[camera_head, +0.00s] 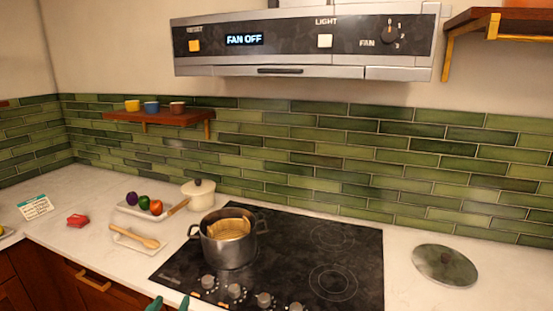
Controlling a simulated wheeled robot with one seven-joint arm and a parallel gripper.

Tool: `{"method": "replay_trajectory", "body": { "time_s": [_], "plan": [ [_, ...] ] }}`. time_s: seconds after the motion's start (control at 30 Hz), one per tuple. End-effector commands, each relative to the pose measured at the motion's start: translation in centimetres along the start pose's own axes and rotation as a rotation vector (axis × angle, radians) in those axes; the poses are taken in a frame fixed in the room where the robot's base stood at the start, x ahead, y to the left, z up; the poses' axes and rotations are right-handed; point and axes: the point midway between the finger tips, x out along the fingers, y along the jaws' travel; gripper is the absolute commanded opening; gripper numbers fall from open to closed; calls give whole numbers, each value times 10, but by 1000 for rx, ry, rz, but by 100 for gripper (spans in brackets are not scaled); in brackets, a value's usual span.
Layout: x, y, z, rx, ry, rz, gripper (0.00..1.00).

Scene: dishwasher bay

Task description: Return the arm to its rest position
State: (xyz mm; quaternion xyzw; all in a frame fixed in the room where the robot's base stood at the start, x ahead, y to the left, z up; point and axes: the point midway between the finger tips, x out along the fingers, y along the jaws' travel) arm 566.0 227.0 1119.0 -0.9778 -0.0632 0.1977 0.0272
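My gripper (169,304) shows only as two teal fingertips at the bottom edge of the head view, left of the cooktop knobs. The tips stand apart with nothing visible between them. The rest of my gripper and my arm are out of view. The fingertips appear in front of the counter's front edge, below the cooktop's left corner; their exact distance from it cannot be told.
A steel pot (228,252) with a basket-like insert stands on the black cooktop (290,262). A lid (445,266) lies on the right counter. The range hood (300,72) hangs above.

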Motion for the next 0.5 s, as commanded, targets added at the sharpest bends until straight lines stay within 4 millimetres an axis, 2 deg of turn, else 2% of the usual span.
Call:
{"method": "replay_trajectory", "body": {
  "time_s": [0.27, 0.5],
  "plan": [
    [11, 16, 21, -36, 12, 11, 37],
    [22, 34, 47, -74, 26, 19, 37]
  ]
}}
